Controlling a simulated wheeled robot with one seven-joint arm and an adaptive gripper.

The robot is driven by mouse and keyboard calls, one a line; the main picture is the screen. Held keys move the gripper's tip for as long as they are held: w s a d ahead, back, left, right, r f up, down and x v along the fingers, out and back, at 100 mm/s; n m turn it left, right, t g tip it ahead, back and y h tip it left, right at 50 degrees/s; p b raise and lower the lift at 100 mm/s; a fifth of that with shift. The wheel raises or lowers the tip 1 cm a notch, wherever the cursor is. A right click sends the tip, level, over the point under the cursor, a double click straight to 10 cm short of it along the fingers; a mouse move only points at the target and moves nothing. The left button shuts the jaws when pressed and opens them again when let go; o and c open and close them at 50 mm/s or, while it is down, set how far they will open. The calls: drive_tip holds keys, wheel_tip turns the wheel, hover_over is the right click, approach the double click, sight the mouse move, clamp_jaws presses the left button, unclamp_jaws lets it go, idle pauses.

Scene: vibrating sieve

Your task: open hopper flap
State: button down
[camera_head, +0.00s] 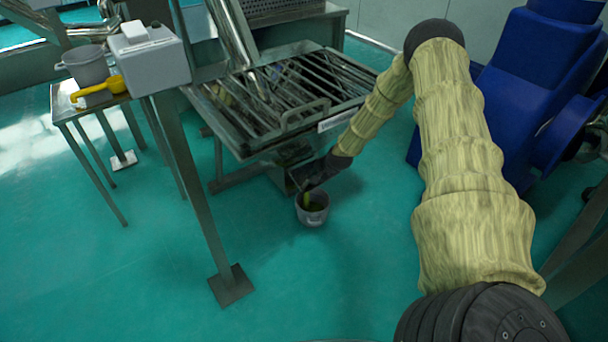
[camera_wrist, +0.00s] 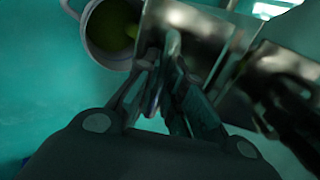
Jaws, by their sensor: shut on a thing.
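The hopper flap (camera_wrist: 195,28) is a shiny metal plate at the upper middle of the wrist view, by the metal chute (camera_head: 303,172) under the sieve. My gripper (camera_wrist: 168,75) is shut on the flap's upright metal piece; it also shows dark at the chute's mouth in the head view (camera_head: 315,178). A grey bucket (camera_head: 315,217) stands on the floor just below the chute. It shows in the wrist view at top left (camera_wrist: 96,40), with yellow-green matter in it. A yellow-green streak (camera_head: 306,200) reaches from the chute mouth into the bucket. My gripper hides part of the flap.
The vibrating sieve (camera_head: 290,100) with its barred top and front handle stands above the chute. A blue machine (camera_head: 530,80) is at right. The green floor in front is clear.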

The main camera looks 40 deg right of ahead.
drive_tip(key=shift+s+d+r+p, duration=0.1)
drive_tip(key=shift+d+r+p, duration=0.05)
drive_tip(key=shift+r+p, duration=0.25)
drive_tip(key=shift+w+r, duration=0.15)
drive_tip(key=shift+w, duration=0.05)
idle(0.3)
drive_tip(key=c, duration=1.6)
unclamp_jaws()
drive_tip(key=shift+o, duration=0.6)
drive_tip(key=v, duration=1.2)
